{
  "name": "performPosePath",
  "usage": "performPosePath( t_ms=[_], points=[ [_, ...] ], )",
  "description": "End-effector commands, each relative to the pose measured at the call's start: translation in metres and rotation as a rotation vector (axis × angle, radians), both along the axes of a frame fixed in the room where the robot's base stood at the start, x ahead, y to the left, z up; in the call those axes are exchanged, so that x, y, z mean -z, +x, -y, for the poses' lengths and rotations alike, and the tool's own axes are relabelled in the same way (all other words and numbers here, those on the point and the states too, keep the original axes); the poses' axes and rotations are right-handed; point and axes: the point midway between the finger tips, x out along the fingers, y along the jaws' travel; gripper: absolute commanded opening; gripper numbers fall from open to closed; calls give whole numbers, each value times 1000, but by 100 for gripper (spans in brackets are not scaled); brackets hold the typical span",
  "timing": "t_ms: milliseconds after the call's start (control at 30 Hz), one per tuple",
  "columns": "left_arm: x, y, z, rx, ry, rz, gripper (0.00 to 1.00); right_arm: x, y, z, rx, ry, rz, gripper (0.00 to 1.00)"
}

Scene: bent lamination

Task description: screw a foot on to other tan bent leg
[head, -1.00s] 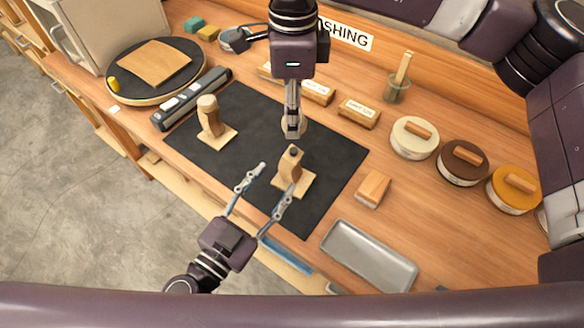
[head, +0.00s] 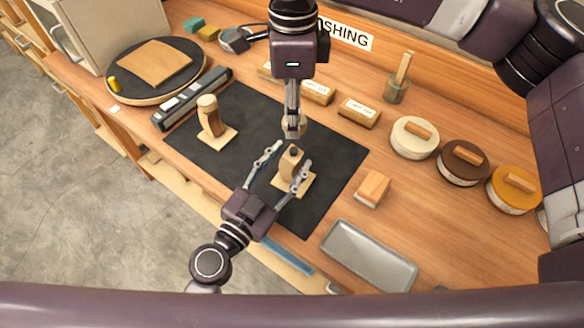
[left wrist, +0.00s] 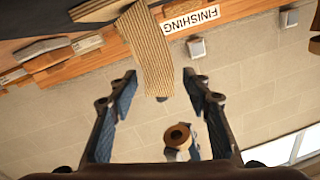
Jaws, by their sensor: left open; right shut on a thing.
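A tan bent leg (head: 290,163) stands upright on a square tan base (head: 305,184) on the dark mat, with a dark spot at its top. In the left wrist view the leg (left wrist: 146,50) reaches between the fingers. My left gripper (head: 284,163) is open, one finger on each side of the leg. My right gripper (head: 292,112) points down and is shut on a round tan foot (head: 294,128), held above and just behind the leg. The foot (left wrist: 178,137) shows its dark central hole in the left wrist view. Another bent leg (head: 211,122) carries a foot on top.
The dark mat (head: 330,150) has free room around the legs. A wooden block (head: 372,189) and grey tray (head: 369,256) lie right. Lidded tins (head: 414,138) and labelled blocks (head: 359,112) stand behind. A round turntable (head: 117,91) is at the back left.

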Motion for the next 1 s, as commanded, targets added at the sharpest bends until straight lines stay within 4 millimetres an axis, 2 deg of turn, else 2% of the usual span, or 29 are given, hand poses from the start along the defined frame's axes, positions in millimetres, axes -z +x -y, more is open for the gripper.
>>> performPosePath(
  t_ms=[67,433,733,1000],
  points=[
    [0,0,0,0,0,0,40,0,0,0,0,0,0,20],
    [0,0,0,0,0,0,0,0,0,0,0,0,0,20],
    [0,0,0,0,0,0,0,3,0,0,0,0,-1,20],
    [0,0,0,0,0,0,0,39,-1,0,0,-2,-4,20]
  ],
)
